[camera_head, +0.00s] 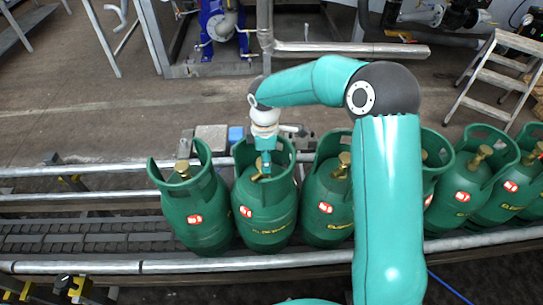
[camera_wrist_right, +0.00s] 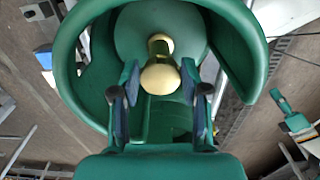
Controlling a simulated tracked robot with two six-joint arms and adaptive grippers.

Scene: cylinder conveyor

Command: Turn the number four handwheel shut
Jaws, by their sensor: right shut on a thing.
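Several green gas cylinders with open collars stand in a row. My right gripper (camera_head: 265,166) reaches down into the collar of the second cylinder from the left (camera_head: 266,212). In the right wrist view, its fingers (camera_wrist_right: 159,88) lie on either side of that cylinder's brass handwheel (camera_wrist_right: 160,78) and are shut on it. The green collar (camera_wrist_right: 250,40) surrounds the valve there. The handwheel is mostly hidden by the gripper in the head view. The red and white labels are too small to read, so I cannot tell a number four. My left gripper is not in view.
Neighbouring cylinders stand close on both sides, at left (camera_head: 195,215) and right (camera_head: 325,212). They stand on a conveyor (camera_head: 85,238) between metal rails (camera_head: 110,267). My right arm hides part of the row. A step ladder (camera_head: 490,80) stands at the back right.

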